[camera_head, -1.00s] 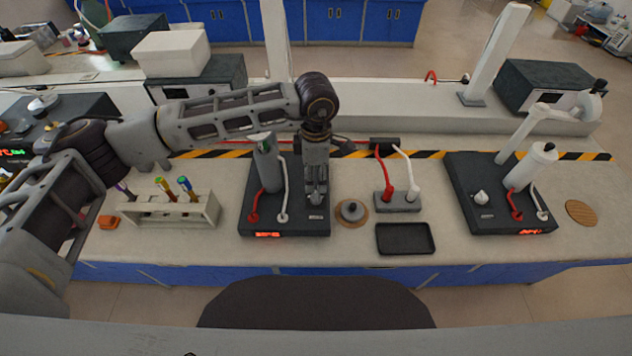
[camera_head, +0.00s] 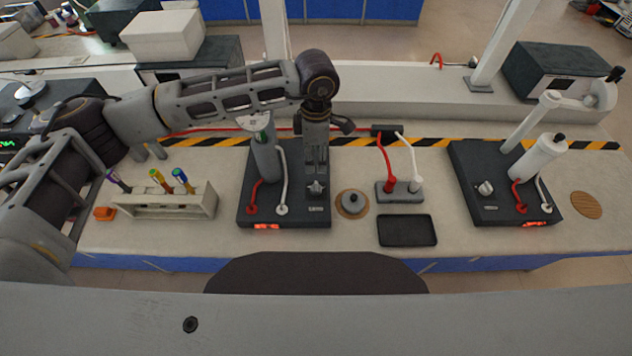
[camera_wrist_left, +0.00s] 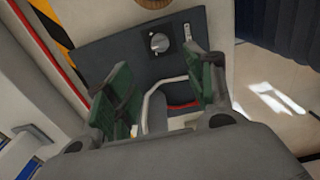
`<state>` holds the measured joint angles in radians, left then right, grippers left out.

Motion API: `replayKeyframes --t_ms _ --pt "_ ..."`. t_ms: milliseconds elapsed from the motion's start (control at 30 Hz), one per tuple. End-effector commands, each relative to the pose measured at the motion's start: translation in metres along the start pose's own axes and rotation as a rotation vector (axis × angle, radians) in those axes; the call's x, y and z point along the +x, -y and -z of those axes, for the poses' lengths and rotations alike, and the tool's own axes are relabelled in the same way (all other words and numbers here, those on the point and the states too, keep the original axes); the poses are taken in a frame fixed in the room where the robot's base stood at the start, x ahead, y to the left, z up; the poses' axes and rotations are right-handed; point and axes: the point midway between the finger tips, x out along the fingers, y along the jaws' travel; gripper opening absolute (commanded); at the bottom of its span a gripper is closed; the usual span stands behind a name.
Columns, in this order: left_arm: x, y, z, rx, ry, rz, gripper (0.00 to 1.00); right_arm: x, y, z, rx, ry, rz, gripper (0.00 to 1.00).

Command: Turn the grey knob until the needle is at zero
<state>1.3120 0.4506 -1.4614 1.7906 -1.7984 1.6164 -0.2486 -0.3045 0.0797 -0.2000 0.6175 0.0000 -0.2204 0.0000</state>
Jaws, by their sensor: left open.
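The grey knob (camera_head: 316,188) is on the dark base of the left device (camera_head: 290,217), at its front right. It also shows in the left wrist view (camera_wrist_left: 160,42). My left gripper (camera_head: 316,168) is above and just behind the knob, pointing down, apart from it. In the wrist view its green-padded fingers (camera_wrist_left: 163,82) are spread, with nothing held between them. A cylinder with a small pale dial (camera_head: 255,121) stands to the left of the knob. The needle is too small to read. My right gripper is not in view.
A similar device (camera_head: 505,205) with its own knob (camera_head: 485,188) stands at the right.

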Motion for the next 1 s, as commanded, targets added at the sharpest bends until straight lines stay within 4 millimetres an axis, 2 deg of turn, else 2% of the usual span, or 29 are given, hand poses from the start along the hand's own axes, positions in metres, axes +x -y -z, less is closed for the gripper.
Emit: replayKeyframes --t_ms 267,1000 --pt "0.024 0.001 0.0 0.0 -0.001 0.003 0.54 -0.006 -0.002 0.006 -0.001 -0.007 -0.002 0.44" --pt "0.118 0.0 0.0 -0.001 0.0 0.001 0.54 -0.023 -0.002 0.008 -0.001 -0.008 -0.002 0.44"
